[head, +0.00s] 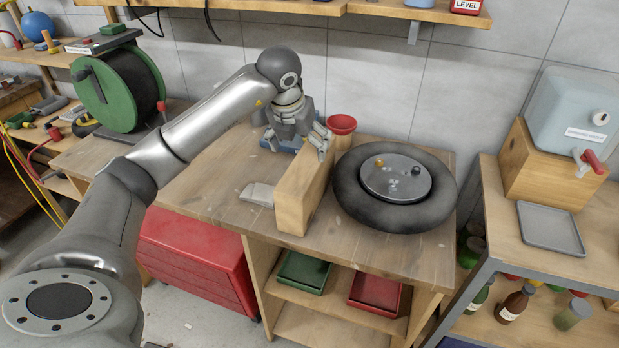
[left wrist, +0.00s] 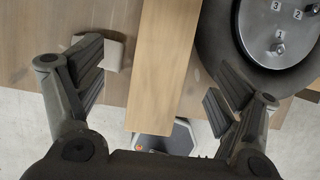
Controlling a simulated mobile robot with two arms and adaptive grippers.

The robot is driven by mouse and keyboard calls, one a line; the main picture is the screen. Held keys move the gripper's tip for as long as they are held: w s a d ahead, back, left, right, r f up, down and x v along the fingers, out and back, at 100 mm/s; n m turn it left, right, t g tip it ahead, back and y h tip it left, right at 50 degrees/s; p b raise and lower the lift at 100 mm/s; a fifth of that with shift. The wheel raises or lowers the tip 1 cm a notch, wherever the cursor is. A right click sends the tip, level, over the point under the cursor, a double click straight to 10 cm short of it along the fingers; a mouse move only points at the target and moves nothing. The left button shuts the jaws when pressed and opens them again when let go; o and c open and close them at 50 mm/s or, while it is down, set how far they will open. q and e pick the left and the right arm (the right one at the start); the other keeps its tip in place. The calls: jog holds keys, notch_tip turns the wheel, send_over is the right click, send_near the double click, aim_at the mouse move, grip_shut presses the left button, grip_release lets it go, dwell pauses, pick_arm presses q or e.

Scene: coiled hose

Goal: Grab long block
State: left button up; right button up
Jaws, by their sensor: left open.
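The long block (head: 302,188) is a plain wooden block standing on the workbench, running from the front edge toward the back. In the left wrist view the long block (left wrist: 161,65) lies lengthwise between my open fingers, with a gap on each side. My left gripper (head: 318,143) is open above the far part of the block in the head view; its fingers also show in the left wrist view (left wrist: 160,85). Whether a finger touches the block in the head view is hard to tell. My right gripper is in neither view.
A black tire-like ring with a metal disc (head: 395,178) stands close to the block's right. A red cup (head: 341,124) is behind it. A small grey-white piece (head: 258,194) lies to its left. A green hose reel (head: 117,88) stands at the back left.

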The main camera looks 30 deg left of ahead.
aim_at(308, 160)
pick_arm(q)
jog(key=x, duration=0.3)
jog(key=shift+w+f, duration=0.1)
jog(key=shift+f, duration=0.05)
jog(key=p+x, duration=0.1)
jog(key=x, duration=0.1)
jog(key=p+x, duration=0.1)
jog(key=x, duration=0.1)
jog(key=shift+w+d+f+p, duration=0.2)
jog(key=shift+w+f+p, duration=0.1)
jog(key=shift+w+p, duration=0.1)
jog(key=shift+w+f, duration=0.1)
jog(key=shift+f, duration=0.2)
jog(key=shift+r, duration=0.1)
grip_shut()
jog(key=shift+r, duration=0.2)
jog(key=shift+w+a+f, duration=0.1)
